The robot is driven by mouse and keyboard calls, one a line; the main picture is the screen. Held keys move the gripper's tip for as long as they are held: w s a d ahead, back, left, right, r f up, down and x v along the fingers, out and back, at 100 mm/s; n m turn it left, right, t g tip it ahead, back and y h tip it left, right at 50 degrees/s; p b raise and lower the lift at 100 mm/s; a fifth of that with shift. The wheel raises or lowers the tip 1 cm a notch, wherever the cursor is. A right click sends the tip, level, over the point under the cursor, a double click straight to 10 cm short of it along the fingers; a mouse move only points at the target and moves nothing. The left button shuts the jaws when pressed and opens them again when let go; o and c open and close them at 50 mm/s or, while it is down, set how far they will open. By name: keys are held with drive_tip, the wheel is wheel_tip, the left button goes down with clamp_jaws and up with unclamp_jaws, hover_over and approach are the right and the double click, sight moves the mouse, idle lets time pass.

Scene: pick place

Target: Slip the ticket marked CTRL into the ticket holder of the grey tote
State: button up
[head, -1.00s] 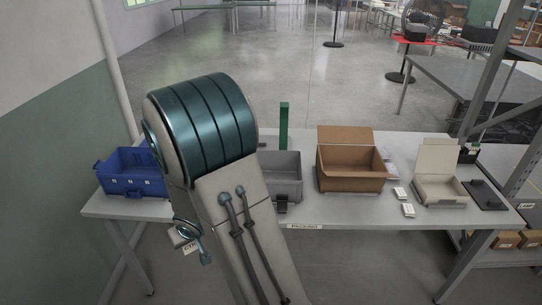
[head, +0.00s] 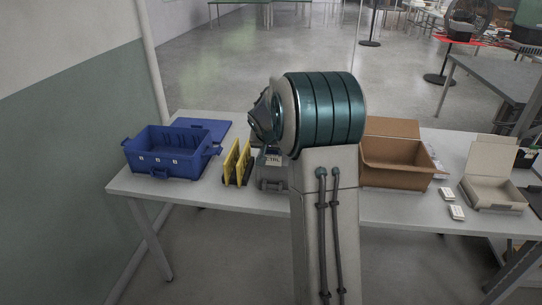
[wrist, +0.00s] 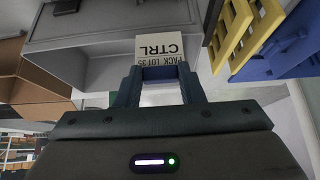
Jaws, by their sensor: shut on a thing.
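The white ticket marked CTRL (wrist: 170,48) is held between the fingertips of my gripper (wrist: 160,82) in the wrist view; its lower print reads PACK LOT 35. In the head view the ticket (head: 273,160) shows in front of the grey tote (head: 272,184), just left of my arm. The tote (wrist: 100,38) appears upside down beyond the ticket in the wrist view. I cannot tell whether the ticket touches the tote. The ticket holder is not clearly seen, and my arm hides the tote's right part in the head view.
A yellow slatted rack (head: 237,163) stands close left of the tote, with a blue tote (head: 165,155) farther left. An open cardboard box (head: 395,172) and a pale carton (head: 490,185) stand right. Small white boxes (head: 456,212) lie near the front edge.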

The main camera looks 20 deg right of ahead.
sight(272, 165)
drive_tip(key=shift+a+f+b, duration=0.1)
drive_tip(key=shift+f+b, duration=1.3)
drive_tip(key=shift+f, duration=1)
drive_tip(key=shift+f+b, duration=0.6)
drive_tip(key=shift+b, duration=0.15)
drive_tip(key=shift+s+b, duration=0.1)
drive_tip(key=shift+b, duration=0.4)
drive_tip(key=shift+f+b, duration=2.25)
drive_tip(key=shift+b, duration=0.5)
idle(0.5)
drive_tip(key=o, duration=0.9)
drive_tip(key=shift+c, duration=0.4)
